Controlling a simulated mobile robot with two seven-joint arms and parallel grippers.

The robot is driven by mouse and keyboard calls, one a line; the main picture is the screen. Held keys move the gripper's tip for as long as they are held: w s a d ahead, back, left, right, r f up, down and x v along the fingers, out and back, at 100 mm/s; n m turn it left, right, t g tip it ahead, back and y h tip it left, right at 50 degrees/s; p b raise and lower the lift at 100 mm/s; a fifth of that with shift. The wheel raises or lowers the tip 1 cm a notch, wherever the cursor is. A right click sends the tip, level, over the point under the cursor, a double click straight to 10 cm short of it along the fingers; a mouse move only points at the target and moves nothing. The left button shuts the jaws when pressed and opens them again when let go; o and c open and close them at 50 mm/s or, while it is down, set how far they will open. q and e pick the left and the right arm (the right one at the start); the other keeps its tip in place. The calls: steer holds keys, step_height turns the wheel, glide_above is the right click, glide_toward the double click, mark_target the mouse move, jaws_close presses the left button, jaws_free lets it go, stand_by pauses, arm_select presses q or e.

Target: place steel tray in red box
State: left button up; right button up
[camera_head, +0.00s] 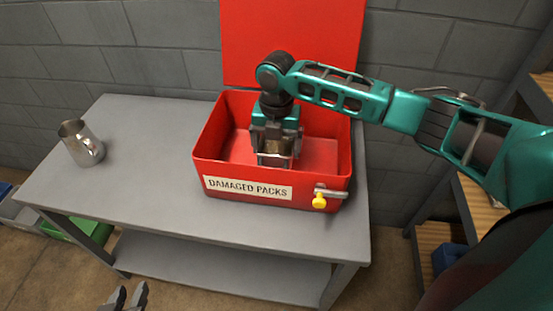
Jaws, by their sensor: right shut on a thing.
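The red box (212,178), labelled "DAMAGED PACKS", stands open on the grey table, its lid (292,40) raised behind it. My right gripper (275,158) points down inside the box, shut on a small metallic piece. I take this for the steel tray, but it is mostly hidden by the fingers and the box's front wall. I cannot tell whether it touches the box floor. My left gripper (128,298) shows only its dark fingertips at the bottom edge, apart and with nothing seen between them.
A steel jug (81,143) stands at the left of the grey table (140,190). The tabletop between jug and box is clear. A yellow-knobbed latch (320,200) sticks out from the box front. Wooden shelves (478,205) stand at the right, bins (75,231) lower left.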

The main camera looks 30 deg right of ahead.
mark_target(277, 159)
step_height(277, 159, down, 5)
steer(key=shift+r+b, duration=0.2)
steer(key=shift+b, duration=0.35)
arm_select(q)
steer(key=shift+s+f, duration=0.25)
steer(key=shift+f, duration=0.65)
arm_select(e)
steer(key=shift+f, duration=0.1)
steer(key=shift+f, duration=0.1)
steer(key=o, duration=0.9)
